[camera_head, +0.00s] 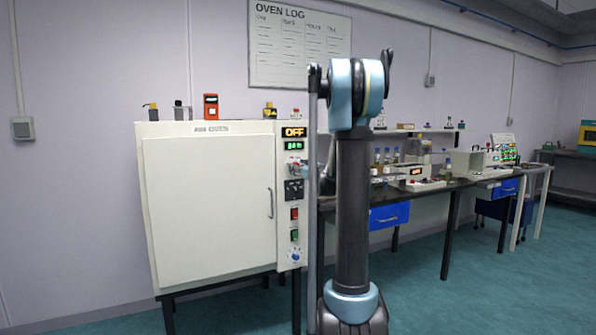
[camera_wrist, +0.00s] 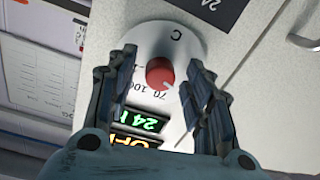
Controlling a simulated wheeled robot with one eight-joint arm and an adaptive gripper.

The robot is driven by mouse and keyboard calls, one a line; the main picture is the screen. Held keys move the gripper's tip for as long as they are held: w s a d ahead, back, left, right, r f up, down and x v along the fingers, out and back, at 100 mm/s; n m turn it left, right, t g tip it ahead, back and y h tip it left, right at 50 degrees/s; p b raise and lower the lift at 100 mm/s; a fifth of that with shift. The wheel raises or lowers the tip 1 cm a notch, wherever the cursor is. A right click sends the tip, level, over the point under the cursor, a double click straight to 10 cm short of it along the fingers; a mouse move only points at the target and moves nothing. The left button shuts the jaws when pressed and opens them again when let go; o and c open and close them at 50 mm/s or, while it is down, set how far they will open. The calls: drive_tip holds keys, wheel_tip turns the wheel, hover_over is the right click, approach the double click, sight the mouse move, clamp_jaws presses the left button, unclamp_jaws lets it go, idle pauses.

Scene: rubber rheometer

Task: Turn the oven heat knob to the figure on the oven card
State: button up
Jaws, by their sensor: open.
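The red heat knob (camera_wrist: 160,73) sits on a round silver dial plate (camera_wrist: 165,36) marked "70", "100" and "C". My gripper (camera_wrist: 157,66) is open, with one finger on each side of the knob; whether either finger touches it I cannot tell. The white oven (camera_head: 208,205) has its door shut. Its control panel stands on the right edge, with an orange display (camera_head: 293,132) reading "OFF" and a green display (camera_head: 293,145) above the knob. In the head view my arm largely hides the gripper. I cannot make out an oven card figure.
Red (camera_head: 294,213) and green (camera_head: 294,235) switches and a blue knob (camera_head: 295,255) are lower on the panel. The door handle (camera_head: 270,203) projects. A black bench (camera_head: 440,189) with instruments stands at right.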

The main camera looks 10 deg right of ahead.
drive_tip(key=shift+w, duration=0.15)
drive_tip(key=shift+c, duration=0.2)
drive_tip(key=c, duration=1)
